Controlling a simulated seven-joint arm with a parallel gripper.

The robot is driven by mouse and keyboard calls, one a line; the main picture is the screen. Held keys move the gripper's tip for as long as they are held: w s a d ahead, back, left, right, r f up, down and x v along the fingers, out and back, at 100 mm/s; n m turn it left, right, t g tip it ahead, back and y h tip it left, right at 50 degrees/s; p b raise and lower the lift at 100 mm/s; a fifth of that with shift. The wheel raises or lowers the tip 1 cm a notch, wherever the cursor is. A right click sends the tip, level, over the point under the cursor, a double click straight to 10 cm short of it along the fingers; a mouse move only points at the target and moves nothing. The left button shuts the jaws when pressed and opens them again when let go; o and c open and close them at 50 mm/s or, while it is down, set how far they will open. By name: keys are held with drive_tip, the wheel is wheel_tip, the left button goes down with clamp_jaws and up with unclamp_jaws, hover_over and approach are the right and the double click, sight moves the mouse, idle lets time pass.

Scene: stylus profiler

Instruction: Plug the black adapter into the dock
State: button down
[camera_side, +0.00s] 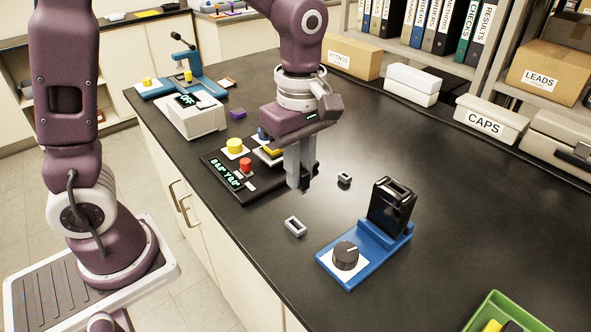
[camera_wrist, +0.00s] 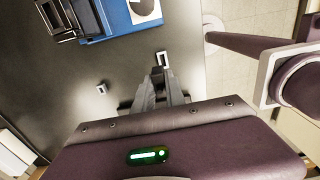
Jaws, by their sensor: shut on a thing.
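My gripper (camera_side: 301,184) is above the bench, between the control box and the blue stand. Its fingers point down and are shut on a small dark piece (camera_side: 305,188), which looks like the black adapter and is mostly hidden by them. In the wrist view the fingertips (camera_wrist: 157,76) are close together. The dock (camera_side: 391,206) appears to be the glossy black upright block with an opening in its top. It stands on a blue base (camera_side: 345,277) with a dark knob (camera_side: 346,255). The block also shows at the top left of the wrist view (camera_wrist: 62,20). The gripper is apart from it.
A small light-rimmed rectangular piece (camera_side: 295,226) and a small dark-and-grey piece (camera_side: 344,178) lie on the bench near the gripper. A black control box (camera_side: 232,184) with coloured buttons is left of it. A green tray (camera_side: 513,306) is front right. Boxes line the back.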

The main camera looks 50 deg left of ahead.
drive_tip(key=w+d+r, duration=0.8)
drive_tip(key=w+d, duration=0.3)
drive_tip(key=shift+w+d, duration=0.4)
drive_tip(key=shift+f, duration=2.5)
drive_tip(key=shift+f, duration=0.2)
drive_tip(key=shift+f, duration=0.95)
